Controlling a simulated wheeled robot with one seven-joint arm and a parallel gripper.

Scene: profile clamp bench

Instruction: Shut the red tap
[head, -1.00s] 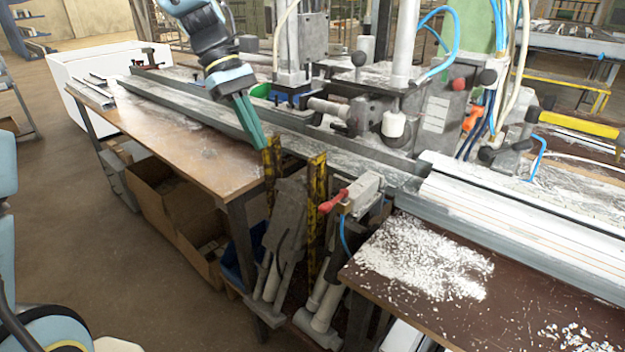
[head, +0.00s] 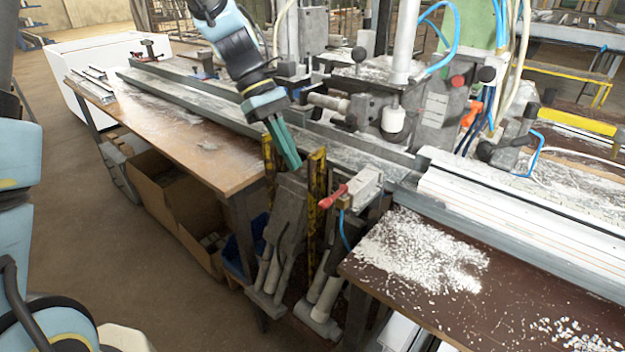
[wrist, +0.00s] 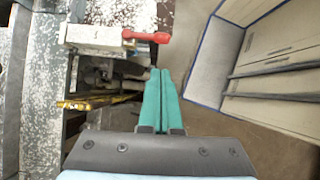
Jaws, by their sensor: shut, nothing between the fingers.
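The red tap (head: 332,197) is a small red lever on the end of a grey-white valve block (head: 362,188) at the front of the machine, between the two table tops. In the wrist view the red lever (wrist: 147,37) sticks out to the right from the pale block (wrist: 93,36), beyond my fingertips. My gripper (head: 294,164) has green fingers, pressed together and empty. In the head view it is up and left of the tap, in front of the yellow posts. In the wrist view the fingertips (wrist: 160,72) point toward the lever, with a gap between them.
Yellow posts (head: 316,190) stand close to my fingertips, left of the tap. A wooden table (head: 190,150) lies to the left. A brown table (head: 490,300) with white shavings lies to the right. A blue hose hangs below the valve. Cardboard boxes (head: 160,195) sit under the left table.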

